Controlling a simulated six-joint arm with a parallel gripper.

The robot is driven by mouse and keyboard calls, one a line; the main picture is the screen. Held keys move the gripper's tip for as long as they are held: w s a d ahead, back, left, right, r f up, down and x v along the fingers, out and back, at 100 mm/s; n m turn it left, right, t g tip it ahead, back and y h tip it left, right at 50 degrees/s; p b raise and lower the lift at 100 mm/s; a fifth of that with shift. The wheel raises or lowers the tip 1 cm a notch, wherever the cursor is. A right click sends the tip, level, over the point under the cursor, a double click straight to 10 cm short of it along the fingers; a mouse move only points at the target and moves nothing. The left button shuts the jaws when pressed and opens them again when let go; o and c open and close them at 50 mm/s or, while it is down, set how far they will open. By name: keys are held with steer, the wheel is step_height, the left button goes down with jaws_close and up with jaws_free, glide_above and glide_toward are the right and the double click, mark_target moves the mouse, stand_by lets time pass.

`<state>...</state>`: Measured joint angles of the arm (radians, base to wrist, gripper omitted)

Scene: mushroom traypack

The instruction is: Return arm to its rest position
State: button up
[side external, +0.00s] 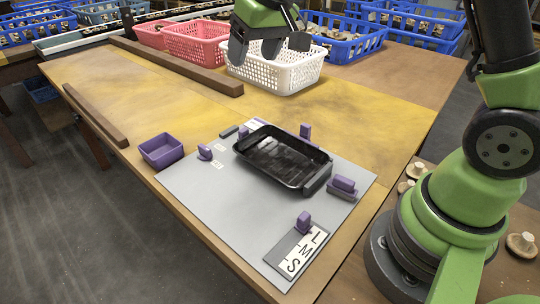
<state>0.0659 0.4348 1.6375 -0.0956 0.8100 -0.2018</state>
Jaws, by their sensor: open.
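My gripper (268,49) hangs open at the top middle of the side view, with no object visible between its fingers. It is over or in front of the white basket (290,76), and I cannot tell its exact height above it. The black tray (283,158) lies on the grey board (215,196), held among purple blocks. No mushrooms are visible in the tray.
A purple bin (161,150) stands left of the board. Pink baskets (196,45) and blue crates (350,45) line the back. A wooden rail (176,66) runs along the table. A marked panel with L, M, S (301,251) is at the front. Loose mushrooms (521,243) lie near my base.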

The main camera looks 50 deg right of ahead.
steer(key=s+a+r+m+t, duration=0.1)
steer(key=s+r, duration=0.3)
steer(key=s, duration=0.2)
steer(key=s+a+r, duration=0.2)
steer(key=s+r, duration=0.2)
steer(key=s, duration=0.3)
steer(key=s+a+f+m+t+y, duration=0.1)
steer(key=s, duration=0.9)
steer(key=shift+s+f+t, duration=0.15)
steer(key=shift+s+t, duration=0.25)
